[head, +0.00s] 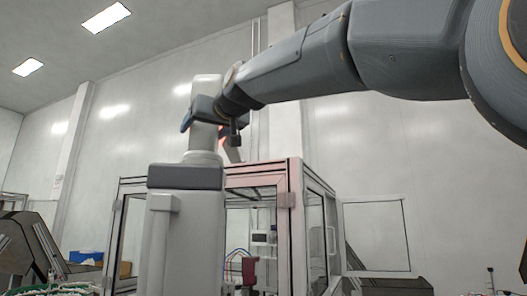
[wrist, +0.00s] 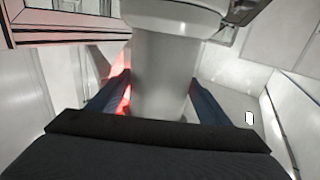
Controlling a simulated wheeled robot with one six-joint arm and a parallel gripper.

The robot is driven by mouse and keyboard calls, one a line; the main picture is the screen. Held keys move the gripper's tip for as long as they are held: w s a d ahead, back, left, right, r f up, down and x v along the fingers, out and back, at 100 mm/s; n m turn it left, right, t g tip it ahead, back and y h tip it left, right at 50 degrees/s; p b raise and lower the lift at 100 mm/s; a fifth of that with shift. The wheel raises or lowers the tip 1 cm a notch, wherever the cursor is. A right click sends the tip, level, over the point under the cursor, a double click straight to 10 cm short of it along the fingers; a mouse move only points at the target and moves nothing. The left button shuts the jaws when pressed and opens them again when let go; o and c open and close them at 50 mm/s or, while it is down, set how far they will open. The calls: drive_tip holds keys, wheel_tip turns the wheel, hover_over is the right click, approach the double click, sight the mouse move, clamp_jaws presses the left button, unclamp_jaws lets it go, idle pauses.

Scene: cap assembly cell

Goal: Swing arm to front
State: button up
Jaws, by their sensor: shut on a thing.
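My gripper (head: 208,121) is high up at the left end of my outstretched dark arm in the head view. In the wrist view its two blue fingers stand apart on either side of a white cylindrical part (wrist: 160,80), which fills the gap between them. The gripper is shut on this part. The part shows above and below the fingers in the head view (head: 205,142). Below it stands a thick pale column with a dark grey cap (head: 185,178). I cannot tell from these frames whether the part is joined to the column.
A framed glass enclosure (head: 296,215) stands behind and right of the column, with a red glow near its top. A pale panel (head: 376,237) is further right. Blue and yellow boxes (head: 86,257) are at lower left. The upper space before the pale wall looks clear.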

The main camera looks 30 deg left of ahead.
drive_tip(key=shift+s, duration=0.15)
drive_tip(key=b+v, duration=0.4)
drive_tip(key=v, duration=0.3)
drive_tip(key=shift+d+b, duration=0.3)
drive_tip(key=shift+s, duration=0.1)
